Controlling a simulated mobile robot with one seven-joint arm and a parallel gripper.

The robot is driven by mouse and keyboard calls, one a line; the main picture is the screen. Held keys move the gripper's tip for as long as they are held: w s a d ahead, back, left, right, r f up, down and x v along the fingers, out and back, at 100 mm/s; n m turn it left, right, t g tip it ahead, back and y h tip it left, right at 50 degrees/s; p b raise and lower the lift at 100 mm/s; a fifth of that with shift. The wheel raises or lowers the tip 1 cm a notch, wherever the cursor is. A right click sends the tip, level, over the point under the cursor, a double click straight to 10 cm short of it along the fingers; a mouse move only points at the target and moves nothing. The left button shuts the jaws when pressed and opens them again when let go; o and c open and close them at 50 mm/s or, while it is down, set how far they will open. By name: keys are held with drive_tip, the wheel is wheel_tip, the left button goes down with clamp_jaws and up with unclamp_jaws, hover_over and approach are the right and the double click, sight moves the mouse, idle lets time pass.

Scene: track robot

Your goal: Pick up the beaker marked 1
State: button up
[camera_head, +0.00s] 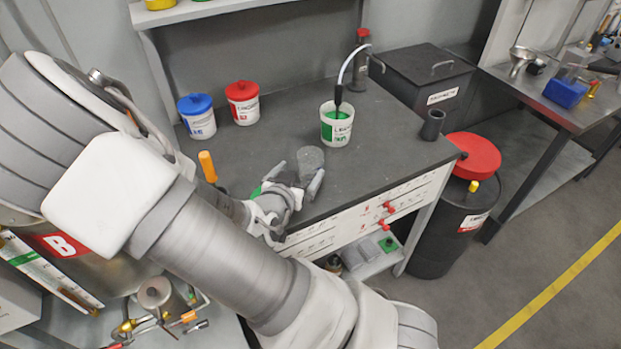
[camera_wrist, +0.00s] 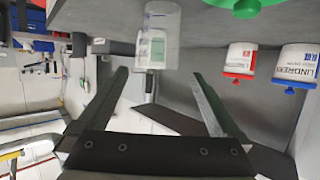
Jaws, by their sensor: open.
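A clear greyish beaker (camera_head: 310,157) stands on the dark bench top near its front edge. My gripper (camera_head: 296,177) is in front of it with its fingers spread, the tips close to the beaker. In the wrist view, which is turned upside down, the clear beaker (camera_wrist: 158,38) shows a pale greenish label, but I cannot read a number on it. There the beaker lies just beyond the tips of my open gripper (camera_wrist: 160,74), roughly centred between the fingers. Nothing is held. I cannot tell whether a finger touches the glass.
A white-and-green pot (camera_head: 336,130) with a tube in it stands behind the beaker. A blue-lidded pot (camera_head: 198,118) and a red-lidded pot (camera_head: 242,103) stand at the back left. A dark cup (camera_head: 432,125) is near the right edge.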

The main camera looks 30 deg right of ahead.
sight(314, 150)
drive_tip(key=x, duration=0.6)
drive_tip(key=shift+w+d+f+b, duration=0.1)
drive_tip(key=shift+w+d+b, duration=0.1)
drive_tip(key=shift+b, duration=0.1)
drive_tip(key=x, duration=0.4)
drive_tip(key=shift+w+d, duration=0.3)
drive_tip(key=shift+d, duration=0.05)
drive_tip(key=c, duration=1.2)
drive_tip(key=shift+o, duration=0.2)
drive_tip(key=shift+r, duration=0.6)
wheel_tip(314, 150, up, 2)
drive_tip(key=shift+a+r, duration=0.1)
drive_tip(key=shift+r, duration=0.1)
drive_tip(key=s+d+r+p, duration=0.5)
drive_tip(key=s+p, duration=0.5)
drive_tip(key=p, duration=0.5)
wheel_tip(314, 150, up, 2)
drive_tip(key=shift+d+r, duration=0.2)
